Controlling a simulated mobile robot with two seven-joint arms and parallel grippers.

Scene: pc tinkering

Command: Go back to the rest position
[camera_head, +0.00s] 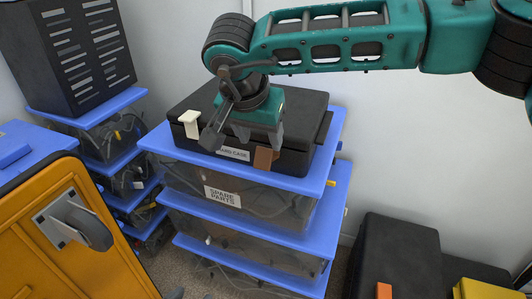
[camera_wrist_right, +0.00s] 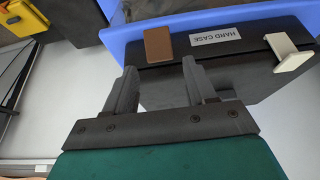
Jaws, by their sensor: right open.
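My right gripper (camera_head: 243,138) hangs in front of and over the black case (camera_head: 300,112). Its two fingers are spread apart with nothing between them, and the wrist view shows the same gripper (camera_wrist_right: 158,66). In the wrist view the brown latch (camera_wrist_right: 158,44) lies just beyond the fingertips, and the white latch (camera_wrist_right: 290,54) is at the right. I cannot tell whether the fingers touch the case. My left gripper is not seen.
The case rests on a blue-lidded bin (camera_head: 325,160) labelled SPARE PARTS, stacked on another. A dark slotted box (camera_head: 68,50) stands on more bins at left. An orange panel (camera_head: 70,255) is at lower left. A black case (camera_head: 400,255) stands at lower right.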

